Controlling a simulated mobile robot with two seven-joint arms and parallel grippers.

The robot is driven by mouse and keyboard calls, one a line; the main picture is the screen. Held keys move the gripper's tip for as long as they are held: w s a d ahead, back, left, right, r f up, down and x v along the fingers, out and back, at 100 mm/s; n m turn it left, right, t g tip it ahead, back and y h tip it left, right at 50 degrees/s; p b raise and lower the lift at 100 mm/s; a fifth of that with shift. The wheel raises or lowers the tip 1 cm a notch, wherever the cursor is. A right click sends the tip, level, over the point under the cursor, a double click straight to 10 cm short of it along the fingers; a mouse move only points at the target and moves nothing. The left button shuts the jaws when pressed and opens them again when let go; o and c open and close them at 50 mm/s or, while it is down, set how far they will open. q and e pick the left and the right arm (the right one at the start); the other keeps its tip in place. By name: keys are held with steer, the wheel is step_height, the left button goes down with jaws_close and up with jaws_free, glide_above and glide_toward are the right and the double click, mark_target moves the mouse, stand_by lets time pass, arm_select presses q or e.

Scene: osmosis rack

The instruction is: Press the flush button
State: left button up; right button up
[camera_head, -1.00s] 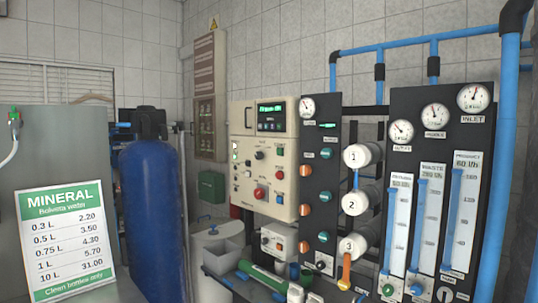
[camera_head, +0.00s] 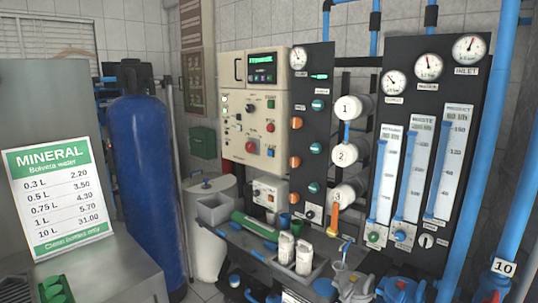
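A cream control box (camera_head: 228,72) stands on the rack at the middle of the head view, with a lit green display (camera_head: 263,60) at its top. Its lower panel has a dark knob (camera_head: 250,109), a green button (camera_head: 271,104), a red button (camera_head: 270,127) and a larger red button (camera_head: 251,147). The small labels are too blurred to read, so I cannot tell which one is the flush button. A dark panel (camera_head: 309,170) beside the box carries several orange and teal round knobs. Neither of my grippers is in view.
A blue tank (camera_head: 147,190) and a grey counter with a price sign (camera_head: 59,198) stand at the left. A bench below the box holds a grey bin (camera_head: 215,209), a green cylinder (camera_head: 254,226) and white bottles (camera_head: 286,247). Numbered white filter housings (camera_head: 346,153) and flow meters are at the right.

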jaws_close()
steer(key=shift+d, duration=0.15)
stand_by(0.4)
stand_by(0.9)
